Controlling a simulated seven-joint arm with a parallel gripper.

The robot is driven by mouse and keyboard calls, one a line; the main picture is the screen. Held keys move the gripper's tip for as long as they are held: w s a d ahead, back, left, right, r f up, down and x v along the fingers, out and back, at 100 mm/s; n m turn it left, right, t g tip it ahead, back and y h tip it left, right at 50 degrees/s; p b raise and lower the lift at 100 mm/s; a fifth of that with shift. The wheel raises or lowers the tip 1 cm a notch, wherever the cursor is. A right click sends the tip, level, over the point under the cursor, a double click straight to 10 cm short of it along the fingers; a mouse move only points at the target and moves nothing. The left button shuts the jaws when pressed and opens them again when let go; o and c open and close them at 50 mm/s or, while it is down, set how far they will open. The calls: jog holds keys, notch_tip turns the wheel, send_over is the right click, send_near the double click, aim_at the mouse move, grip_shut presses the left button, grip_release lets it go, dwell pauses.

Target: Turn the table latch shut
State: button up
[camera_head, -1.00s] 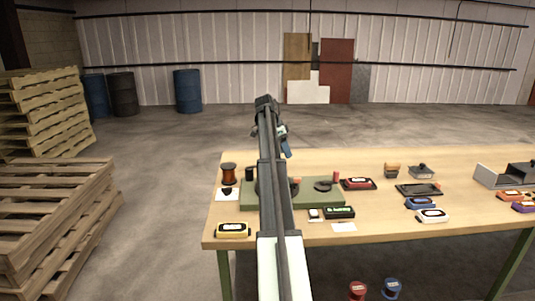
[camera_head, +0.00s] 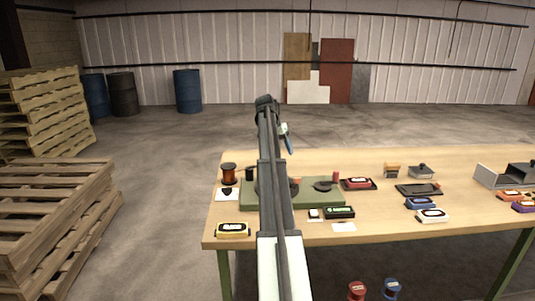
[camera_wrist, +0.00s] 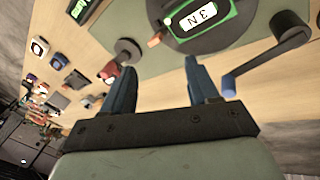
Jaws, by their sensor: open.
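A dark round turntable (camera_wrist: 232,40) sits on a green base (camera_head: 335,198) and carries a green-rimmed black device (camera_wrist: 200,18). A small orange-red tipped piece (camera_wrist: 155,41), perhaps the table latch, is at the turntable's edge; it also shows in the head view (camera_head: 295,181). Whether it is open or shut, I cannot tell. A black crank (camera_wrist: 262,62) with a blue grip (camera_wrist: 229,86) is on the right in the wrist view. My gripper (camera_wrist: 160,86) is open and empty above the table, its blue fingers apart; it also shows in the head view (camera_head: 287,140). My arm hides part of the turntable.
A dark disc (camera_wrist: 127,50) and a red cylinder (camera_wrist: 109,72) stand beside the turntable. A copper-coloured spool (camera_head: 229,173) is left of the base. Several coloured devices and a grey open-topped box (camera_head: 495,177) occupy the right of the table. The table's back strip is fairly clear.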

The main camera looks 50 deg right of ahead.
jog(key=w+a+n+t+y, duration=0.1)
jog(key=w+a+n, duration=0.1)
jog(key=n, duration=0.9)
jog(key=w+a+f+n+t+y, duration=0.1)
jog(key=w+a+n+t+y, duration=0.1)
jog(key=n, duration=1)
jog(key=shift+w+f+n, duration=0.15)
jog(key=shift+w+n, duration=0.1)
jog(key=shift+n, duration=0.05)
dwell(0.5)
